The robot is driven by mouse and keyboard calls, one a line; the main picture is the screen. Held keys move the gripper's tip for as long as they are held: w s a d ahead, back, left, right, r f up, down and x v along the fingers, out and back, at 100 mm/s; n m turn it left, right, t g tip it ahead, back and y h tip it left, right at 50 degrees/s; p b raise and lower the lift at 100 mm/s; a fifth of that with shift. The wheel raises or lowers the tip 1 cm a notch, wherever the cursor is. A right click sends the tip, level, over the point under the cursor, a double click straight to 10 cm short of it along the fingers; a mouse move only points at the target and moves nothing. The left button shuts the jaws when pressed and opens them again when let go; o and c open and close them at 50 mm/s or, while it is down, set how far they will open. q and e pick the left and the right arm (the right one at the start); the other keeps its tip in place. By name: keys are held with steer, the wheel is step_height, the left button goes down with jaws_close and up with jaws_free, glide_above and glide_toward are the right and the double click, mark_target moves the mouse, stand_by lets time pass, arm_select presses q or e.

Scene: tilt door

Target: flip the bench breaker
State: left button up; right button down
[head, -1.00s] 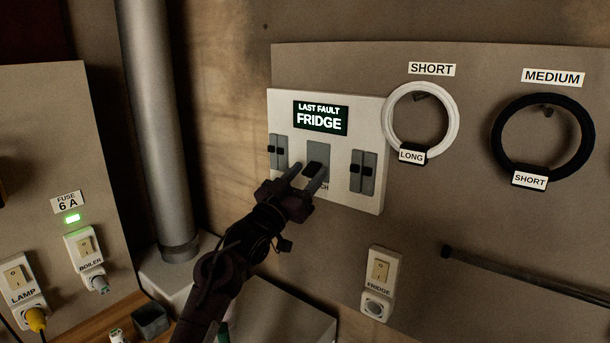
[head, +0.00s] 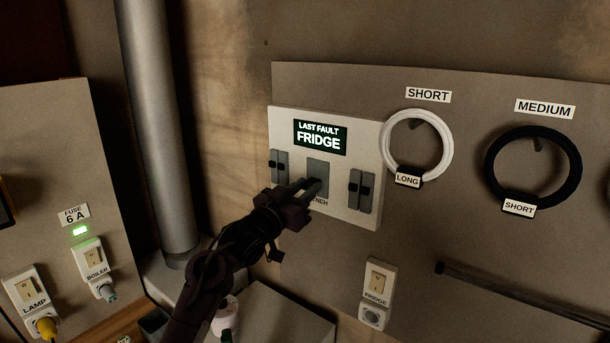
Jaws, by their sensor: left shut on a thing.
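The breaker panel (head: 372,150) is a white plate on the wall board, with a lit display (head: 320,137) reading "LAST FAULT FRIDGE". The bench breaker (head: 318,168) is the grey middle one; the end of its label, "NCH", shows below it. My left gripper (head: 311,187) is shut on its black lever at the lower part of the breaker. The fingers mostly hide the lever. Narrower breakers with black levers flank it, a left pair (head: 279,166) and a right pair (head: 361,190). My right gripper is not in view.
A white coil (head: 448,143) and a black coil (head: 575,170) hang right of the panel. A fridge socket (head: 376,293) and a dark bar (head: 520,296) are below. A metal pipe (head: 160,130) stands left of my arm. A pale cup (head: 225,318) is beneath it.

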mark_target(317, 178)
arm_select(q)
step_height(317, 178, up, 3)
steer(key=g+y+p, duration=0.3)
steer(key=g+p, duration=0.1)
steer(key=p, duration=0.7)
steer(key=shift+w, duration=0.1)
steer(key=shift+d+r+g+y+p, duration=0.1)
steer(key=shift+g+y+p, duration=0.2)
steer(key=shift+g+p, duration=0.25)
steer(key=shift+w+g+y, duration=0.1)
steer(key=shift+g+y, duration=0.2)
steer(key=shift+g, duration=0.05)
steer(key=o, duration=1)
steer(key=shift+d, duration=0.1)
